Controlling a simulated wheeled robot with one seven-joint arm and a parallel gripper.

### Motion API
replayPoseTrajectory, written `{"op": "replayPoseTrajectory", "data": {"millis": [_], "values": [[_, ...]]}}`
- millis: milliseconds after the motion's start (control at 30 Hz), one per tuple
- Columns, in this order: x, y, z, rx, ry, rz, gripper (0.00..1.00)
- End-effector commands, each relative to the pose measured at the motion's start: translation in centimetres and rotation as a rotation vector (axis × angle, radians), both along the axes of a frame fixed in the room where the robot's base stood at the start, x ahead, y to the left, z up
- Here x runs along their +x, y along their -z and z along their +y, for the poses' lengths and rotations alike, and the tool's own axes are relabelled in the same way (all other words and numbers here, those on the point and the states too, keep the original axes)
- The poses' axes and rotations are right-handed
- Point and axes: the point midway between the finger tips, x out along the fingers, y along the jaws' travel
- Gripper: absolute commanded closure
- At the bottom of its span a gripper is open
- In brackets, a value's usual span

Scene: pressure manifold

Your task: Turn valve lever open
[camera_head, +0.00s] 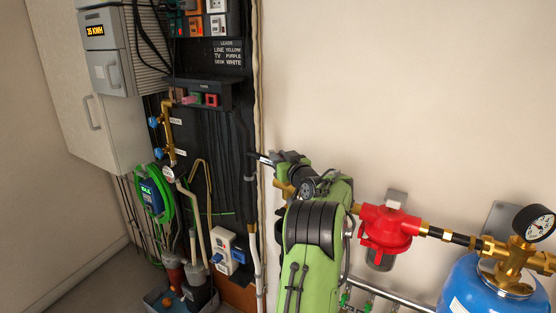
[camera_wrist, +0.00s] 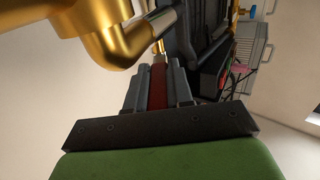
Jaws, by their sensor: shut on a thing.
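The valve lever is a red bar (camera_wrist: 158,90) lying between the two dark grey fingers of my gripper (camera_wrist: 159,76) in the wrist view. The fingers are closed on its sides. Golden brass pipework (camera_wrist: 115,35) with a steel-coloured section stands just beyond and to the left of the fingers. In the head view my green arm reaches up to the wall, and my gripper (camera_head: 266,159) is at the edge of the black panel. The lever itself is hidden there; a bit of brass fitting (camera_head: 284,188) shows beside my wrist.
A red regulator (camera_head: 385,228) sits right of my arm, joined by brass pipe to a dial gauge (camera_head: 535,223) above a blue tank (camera_head: 485,290). The black panel (camera_head: 215,135) at left carries cables, sockets and pipes. Bare wall fills the upper right.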

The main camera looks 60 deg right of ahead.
Motion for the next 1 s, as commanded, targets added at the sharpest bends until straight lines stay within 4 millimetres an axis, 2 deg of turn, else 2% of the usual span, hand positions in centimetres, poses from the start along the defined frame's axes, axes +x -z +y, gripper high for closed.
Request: {"op": "replayPoseTrajectory", "data": {"millis": [33, 400, 967, 1000], "values": [[-0.32, -0.61, -0.36, -0.009, -0.024, -0.005, 1.00], [-0.36, -0.72, -0.60, -0.008, -0.175, -0.008, 1.00], [-0.23, -0.86, -0.56, -0.012, -0.199, -0.009, 1.00], [-0.22, -0.87, -0.57, -0.012, -0.199, -0.009, 0.73]]}}
